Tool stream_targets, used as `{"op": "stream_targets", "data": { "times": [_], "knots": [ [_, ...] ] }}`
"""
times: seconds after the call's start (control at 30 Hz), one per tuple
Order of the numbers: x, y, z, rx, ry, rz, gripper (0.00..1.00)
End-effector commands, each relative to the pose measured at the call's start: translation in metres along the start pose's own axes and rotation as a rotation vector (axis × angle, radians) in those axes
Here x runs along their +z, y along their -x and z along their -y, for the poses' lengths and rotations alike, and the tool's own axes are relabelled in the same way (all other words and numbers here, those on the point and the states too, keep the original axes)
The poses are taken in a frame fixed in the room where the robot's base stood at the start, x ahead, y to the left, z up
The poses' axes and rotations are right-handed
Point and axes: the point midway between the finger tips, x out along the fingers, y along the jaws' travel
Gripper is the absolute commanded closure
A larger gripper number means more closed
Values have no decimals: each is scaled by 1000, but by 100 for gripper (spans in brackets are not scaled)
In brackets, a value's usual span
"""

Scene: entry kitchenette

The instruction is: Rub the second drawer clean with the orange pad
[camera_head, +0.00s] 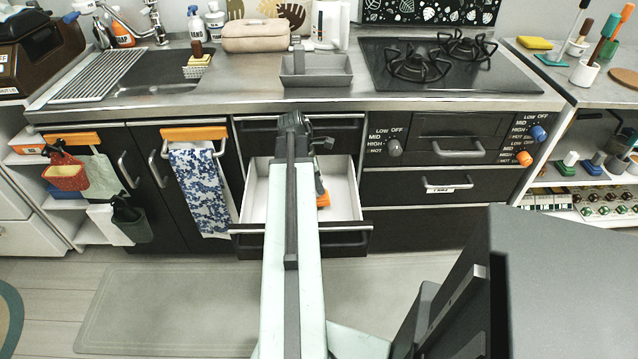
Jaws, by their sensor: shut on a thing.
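A drawer (255,200) with a white inside and a dark front stands pulled out below the sink counter. It looks like the second one down, under a shut dark top drawer (339,134). My gripper (321,190) reaches down into the open drawer, right of my arm, and is shut on the orange pad (323,200). Only a small part of the pad shows, low in the right half of the drawer. I cannot tell whether it touches the drawer's floor. My arm hides the middle of the drawer, and no marks can be made out on the white parts that show.
A blue patterned towel (200,185) hangs left of the drawer. A grey caddy (318,75) stands on the counter above, beside the black hob (440,70). A dark grey block (560,280) fills the lower right. A grey mat (170,305) lies on the floor.

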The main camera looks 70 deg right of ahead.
Motion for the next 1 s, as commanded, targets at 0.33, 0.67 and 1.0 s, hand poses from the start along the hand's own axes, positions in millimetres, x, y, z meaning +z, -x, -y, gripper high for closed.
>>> {"op": "stream_targets", "data": {
  "times": [0.33,0.67,1.0],
  "knots": [
    [1,-2,3,-2,-3,2,100],
    [-3,-17,4,-3,-4,2,100],
    [-2,-16,5,-3,-5,2,100]
  ]
}}
